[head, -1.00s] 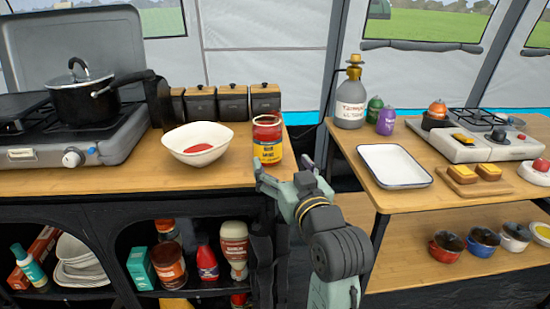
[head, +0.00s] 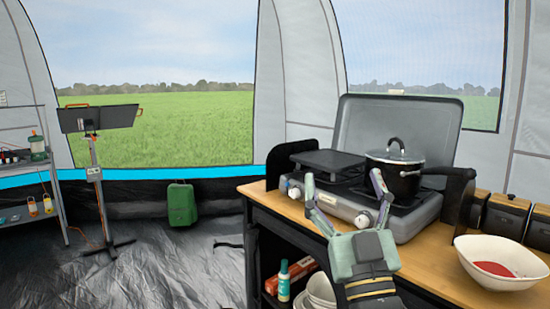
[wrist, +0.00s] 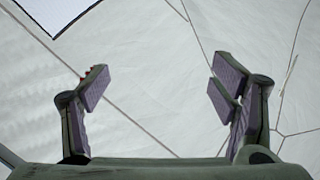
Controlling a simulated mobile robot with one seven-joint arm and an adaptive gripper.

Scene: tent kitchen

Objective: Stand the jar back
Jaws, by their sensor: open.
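The jar is not in view now in either picture. My gripper (head: 343,192) is open and empty, raised in front of the camping stove in the head view. In the wrist view my gripper (wrist: 162,84) has its fingers wide apart, with only pale tent fabric between and beyond them. A small red bit shows at the left fingertip; I cannot tell what it is.
The wooden counter (head: 428,270) holds the camping stove (head: 412,224) with a black pot (head: 395,172), dark canisters (head: 504,215) and a white bowl (head: 498,262) with red contents. Open floor (head: 180,260) lies left, with a heater stand (head: 98,190) and a green case (head: 182,204).

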